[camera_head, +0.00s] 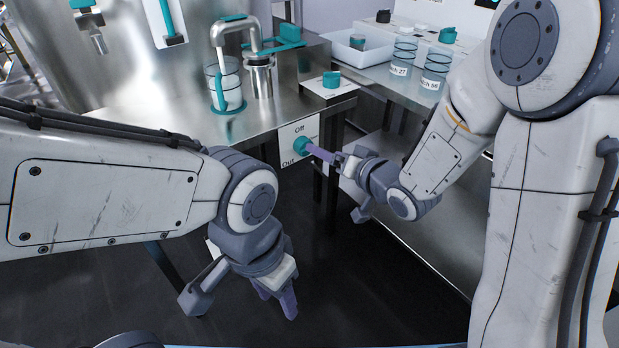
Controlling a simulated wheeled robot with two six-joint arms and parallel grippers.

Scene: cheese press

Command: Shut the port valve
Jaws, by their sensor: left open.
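A teal knob (302,145) sits on a white panel (299,128) marked "Off" and "Out" on the front of the steel bench. It looks like the valve, but no label with the word port is readable. My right gripper (318,152) comes in from the right, with a purple finger reaching to the knob. The tip overlaps the knob's right side; I cannot tell whether it touches or grips it. My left gripper (276,296) is open and empty, pointing down over the dark floor, below and in front of the panel.
On the bench stand a clear jar (223,85) under a bent metal pipe and a metal cylinder (260,76). Another teal knob (331,80) tops a low box. Labelled jars (435,68) and a white tray (357,50) stand at the back right. The floor between my arms is clear.

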